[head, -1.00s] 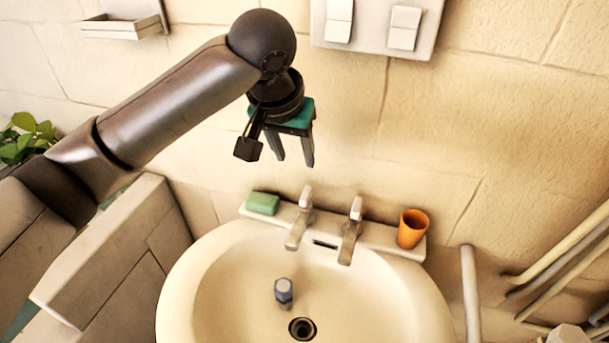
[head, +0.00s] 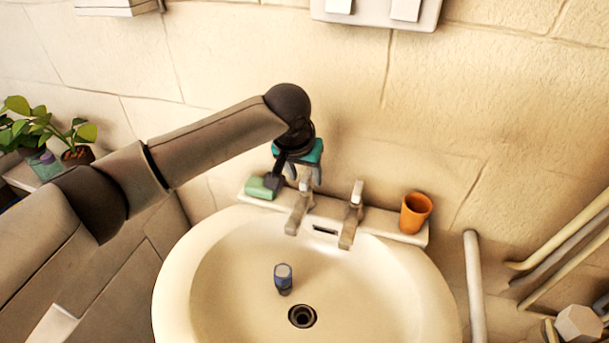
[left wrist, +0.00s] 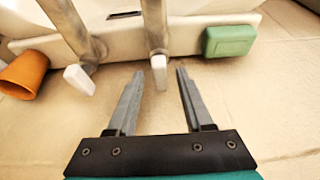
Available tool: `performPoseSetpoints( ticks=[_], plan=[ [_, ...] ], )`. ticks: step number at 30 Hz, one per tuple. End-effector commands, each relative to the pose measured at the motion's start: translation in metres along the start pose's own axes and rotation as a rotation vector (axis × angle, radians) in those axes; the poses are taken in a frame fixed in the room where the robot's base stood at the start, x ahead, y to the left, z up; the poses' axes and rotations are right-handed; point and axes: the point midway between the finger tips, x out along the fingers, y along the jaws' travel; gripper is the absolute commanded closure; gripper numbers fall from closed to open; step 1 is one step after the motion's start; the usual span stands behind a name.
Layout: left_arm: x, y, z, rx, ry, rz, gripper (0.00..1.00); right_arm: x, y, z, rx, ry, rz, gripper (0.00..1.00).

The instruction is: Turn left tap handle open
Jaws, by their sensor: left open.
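The left tap (head: 298,213) stands on the basin's back ledge, with its pale handle (head: 305,184) upright on top. In the left wrist view, the left tap's handle (left wrist: 159,72) appears between my fingertips, with no clear contact. My left gripper (head: 304,174) is open, just behind and above that handle; its fingers (left wrist: 160,73) are spread and empty in the left wrist view. The right tap (head: 350,225) stands to the right, with its own handle (head: 357,190). My gripper partly hides the area behind the left tap. My right gripper is not in view.
A green soap bar (head: 260,188) lies close left of the gripper on the ledge. An orange cup (head: 416,212) stands at the ledge's right end. The washbasin (head: 215,300) holds a small blue-grey object (head: 283,278) near the drain. The wall is close behind.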

Motion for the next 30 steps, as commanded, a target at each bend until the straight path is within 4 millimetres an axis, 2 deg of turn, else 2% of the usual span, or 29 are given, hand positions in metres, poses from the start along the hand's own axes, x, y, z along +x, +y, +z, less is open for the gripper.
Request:
performPoseSetpoints(
  ticks=[8,21,30],
  plan=[
    [0.001,0.0001,0.0002,0.0,-0.001,0.0,0.5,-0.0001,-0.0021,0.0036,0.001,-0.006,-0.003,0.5],
    [0.0008,-0.0001,0.0002,0.0,-0.001,0.0,0.99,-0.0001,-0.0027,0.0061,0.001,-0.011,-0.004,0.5],
    [0.0007,-0.0001,0.0002,0.0,-0.001,0.0,1.0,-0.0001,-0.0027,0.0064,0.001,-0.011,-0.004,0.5]
  ],
)
